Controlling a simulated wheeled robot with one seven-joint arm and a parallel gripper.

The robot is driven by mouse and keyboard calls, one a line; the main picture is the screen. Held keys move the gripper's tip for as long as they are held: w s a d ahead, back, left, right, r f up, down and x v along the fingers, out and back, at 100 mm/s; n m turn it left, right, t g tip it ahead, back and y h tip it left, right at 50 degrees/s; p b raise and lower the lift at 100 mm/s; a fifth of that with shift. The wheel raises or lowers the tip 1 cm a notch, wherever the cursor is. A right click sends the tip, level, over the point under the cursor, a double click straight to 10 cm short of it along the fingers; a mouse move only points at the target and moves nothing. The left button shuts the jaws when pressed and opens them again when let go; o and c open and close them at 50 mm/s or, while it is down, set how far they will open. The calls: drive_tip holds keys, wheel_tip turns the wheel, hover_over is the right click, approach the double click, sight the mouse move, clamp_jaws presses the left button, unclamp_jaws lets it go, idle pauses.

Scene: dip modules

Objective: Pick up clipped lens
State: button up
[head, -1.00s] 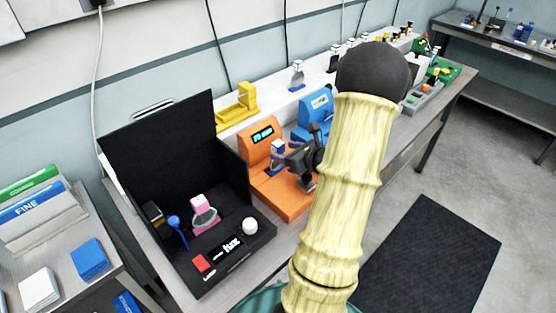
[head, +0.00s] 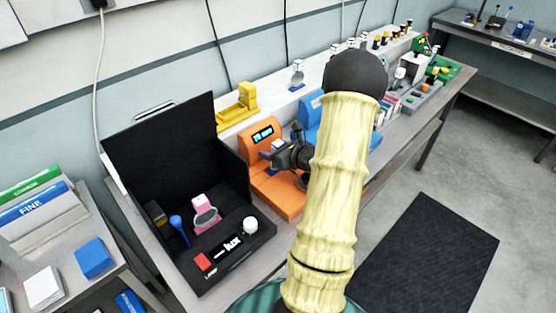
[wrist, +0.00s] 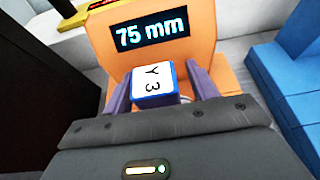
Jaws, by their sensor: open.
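The clipped lens shows in the wrist view as a small white block (wrist: 154,82) with blue edges and the mark "Y 3"; its lens part is hidden below the block. It is in front of the orange station (wrist: 196,50), whose display reads "75 mm". My gripper (wrist: 161,90) is open, with one finger on each side of the block; contact with it cannot be told. In the head view the gripper (head: 283,153) is at the front of the orange station (head: 258,150), and it mostly hides the block.
A black open case (head: 180,150) stands left of the orange station, with a pink-topped lens (head: 205,211) inside. A blue station (head: 306,124) is close on the right, partly behind my arm. A yellow stand (head: 237,107) is on the white ledge behind.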

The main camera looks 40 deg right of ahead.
idle(0.3)
drive_tip(key=c, duration=1.1)
drive_tip(key=shift+r, duration=0.1)
drive_tip(key=shift+c, duration=0.2)
wheel_tip(320, 180, up, 10)
